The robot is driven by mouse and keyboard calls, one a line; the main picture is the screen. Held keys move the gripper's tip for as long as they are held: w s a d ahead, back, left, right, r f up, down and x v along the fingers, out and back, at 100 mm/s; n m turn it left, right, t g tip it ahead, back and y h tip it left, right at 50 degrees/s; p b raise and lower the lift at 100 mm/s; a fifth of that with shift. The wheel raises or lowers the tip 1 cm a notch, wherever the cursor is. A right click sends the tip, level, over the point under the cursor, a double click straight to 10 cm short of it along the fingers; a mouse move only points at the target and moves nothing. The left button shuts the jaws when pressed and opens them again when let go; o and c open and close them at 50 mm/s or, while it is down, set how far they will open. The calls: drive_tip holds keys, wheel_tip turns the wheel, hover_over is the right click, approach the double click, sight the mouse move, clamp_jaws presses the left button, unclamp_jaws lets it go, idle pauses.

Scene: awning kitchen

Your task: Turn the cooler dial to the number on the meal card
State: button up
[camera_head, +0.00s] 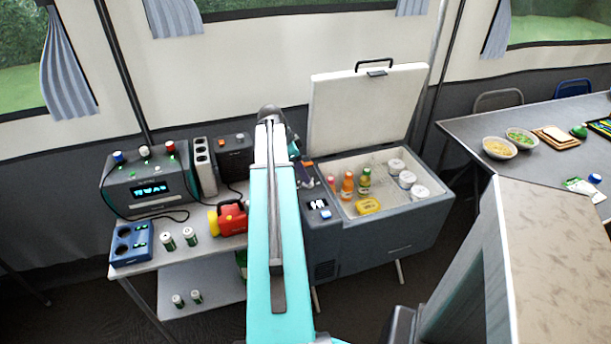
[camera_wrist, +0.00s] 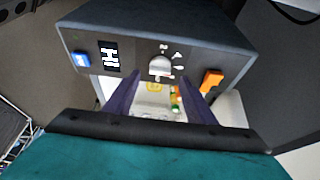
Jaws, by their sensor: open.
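The cooler (camera_head: 375,240) stands with its lid raised, right of my arm in the head view. In the wrist view its dark control panel (camera_wrist: 135,55) carries a white dial (camera_wrist: 160,67) with small white marks around it, too small to read. My gripper (camera_wrist: 161,82) is open, its two dark purple fingers apart below and either side of the dial. I cannot tell whether they touch it. I cannot make out a meal card.
The panel also has a display (camera_wrist: 110,56), a blue button (camera_wrist: 81,60) and an orange switch (camera_wrist: 211,80). Bottles and tubs (camera_head: 397,166) fill the open cooler. A cluttered shelf table (camera_head: 200,255) stands left; a dining table (camera_head: 470,130) with bowls stands right.

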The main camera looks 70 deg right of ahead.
drive_tip(key=shift+x, duration=1.8)
drive_tip(key=shift+c, duration=0.4)
